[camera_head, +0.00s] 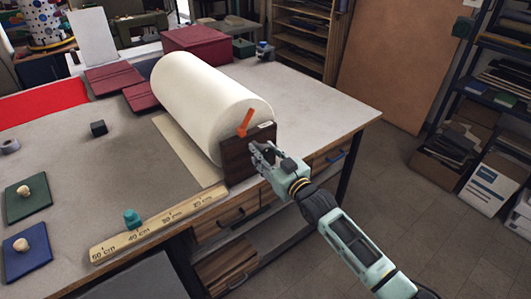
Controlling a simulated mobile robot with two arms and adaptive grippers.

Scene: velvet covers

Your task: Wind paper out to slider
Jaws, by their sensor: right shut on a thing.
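A large white paper roll (207,105) lies in a dark wooden stand (238,162) at the table's front right. A strip of paper (184,142) lies flat on the table along the roll's left side. An orange arrow (245,122) sits at the roll's near end. My right gripper (262,153) is shut at the stand's outer face, on what seems to be the roll's crank handle, mostly hidden by the fingers. My left gripper is not in view.
Green (27,199) and blue (27,247) boards with round knobs lie at left. A small black block (98,128) and grey tape roll (10,146) lie behind them. Maroon covers (113,78) and a maroon box (197,43) lie farther back.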

